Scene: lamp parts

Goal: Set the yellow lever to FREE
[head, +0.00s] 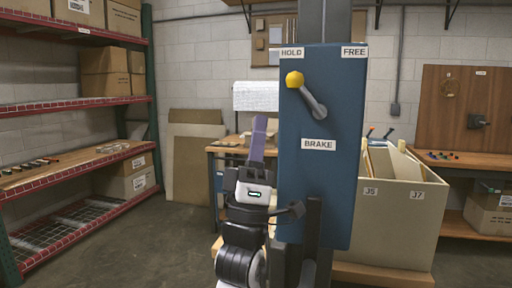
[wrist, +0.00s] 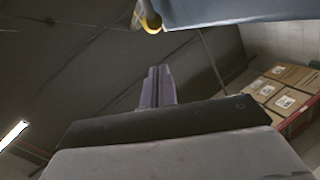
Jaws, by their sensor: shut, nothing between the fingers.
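The yellow lever has a yellow knob (head: 294,79) on a grey arm (head: 313,103), mounted on a blue upright panel (head: 318,195). The knob points up and left, towards the HOLD label (head: 291,52). The FREE label (head: 354,51) is at the panel's top right, and a BRAKE label (head: 318,144) is below the lever. My gripper (head: 259,122) points up with its purple fingers shut and empty, left of the panel and lower than the knob. In the wrist view, the shut fingers (wrist: 157,72) point towards the yellow knob (wrist: 152,24), with a gap between.
A red-edged shelf rack (head: 85,104) with boxes stands at the left. A beige bin (head: 400,205) with labels 35 and 37 stands right of the panel. A workbench (head: 228,150) is behind my gripper. The floor (head: 165,225) on the left is clear.

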